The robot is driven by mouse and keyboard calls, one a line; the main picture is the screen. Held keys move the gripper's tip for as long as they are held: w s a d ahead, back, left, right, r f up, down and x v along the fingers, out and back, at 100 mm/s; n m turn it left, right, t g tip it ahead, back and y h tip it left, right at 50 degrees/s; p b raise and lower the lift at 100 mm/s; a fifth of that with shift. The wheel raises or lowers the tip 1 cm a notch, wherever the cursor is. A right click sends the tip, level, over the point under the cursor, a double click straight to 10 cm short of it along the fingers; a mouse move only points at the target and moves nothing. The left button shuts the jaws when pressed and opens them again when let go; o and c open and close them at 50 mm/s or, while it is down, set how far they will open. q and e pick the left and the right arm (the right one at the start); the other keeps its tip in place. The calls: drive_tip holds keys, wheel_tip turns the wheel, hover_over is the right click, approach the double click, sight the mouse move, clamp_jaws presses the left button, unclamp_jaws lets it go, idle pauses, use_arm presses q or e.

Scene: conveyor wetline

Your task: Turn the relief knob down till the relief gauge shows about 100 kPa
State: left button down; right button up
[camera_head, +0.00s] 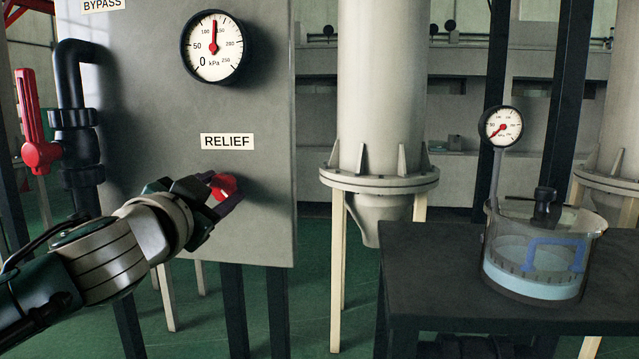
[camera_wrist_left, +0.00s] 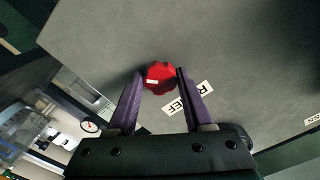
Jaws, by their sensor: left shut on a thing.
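The red relief knob (camera_head: 225,184) sits on the grey panel below the RELIEF label (camera_head: 228,141). My left gripper (camera_head: 222,190) is shut on the knob. In the left wrist view the two purple fingers of the gripper (camera_wrist_left: 159,78) lie on either side of the red knob (camera_wrist_left: 159,76), which has a small white mark on its face. The relief gauge (camera_head: 215,47) is above the label. Its red needle points almost straight up, between 100 and 150 kPa. My right gripper is in neither view.
A red-handled valve (camera_head: 38,150) on a dark pipe is left of the panel. A dark table (camera_head: 440,270) on the right bears a clear vessel (camera_head: 540,262) with liquid and a second gauge (camera_head: 501,126). A pale column (camera_head: 381,90) stands behind.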

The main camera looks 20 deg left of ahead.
use_arm(q)
drive_tip(key=m+p, duration=0.1)
drive_tip(key=m, duration=0.3)
drive_tip(key=shift+m, duration=0.3)
drive_tip(key=m, duration=0.3)
drive_tip(key=shift+m, duration=0.4)
drive_tip(key=m+p, duration=0.1)
drive_tip(key=m, duration=0.2)
drive_tip(key=shift+r+m, duration=0.1)
drive_tip(key=shift+m, duration=0.2)
drive_tip(key=m+p, duration=0.1)
drive_tip(key=m, duration=0.2)
drive_tip(key=shift+m, duration=0.3)
drive_tip(key=m, duration=0.3)
drive_tip(key=shift+m+p, duration=0.3)
drive_tip(key=shift+p, duration=0.1)
drive_tip(key=m+p, duration=0.1)
drive_tip(key=m, duration=0.2)
drive_tip(key=shift+m, duration=0.3)
drive_tip(key=m+p, duration=0.1)
drive_tip(key=m, duration=0.3)
drive_tip(key=shift+m+p, duration=0.55)
drive_tip(key=shift+m, duration=1.15)
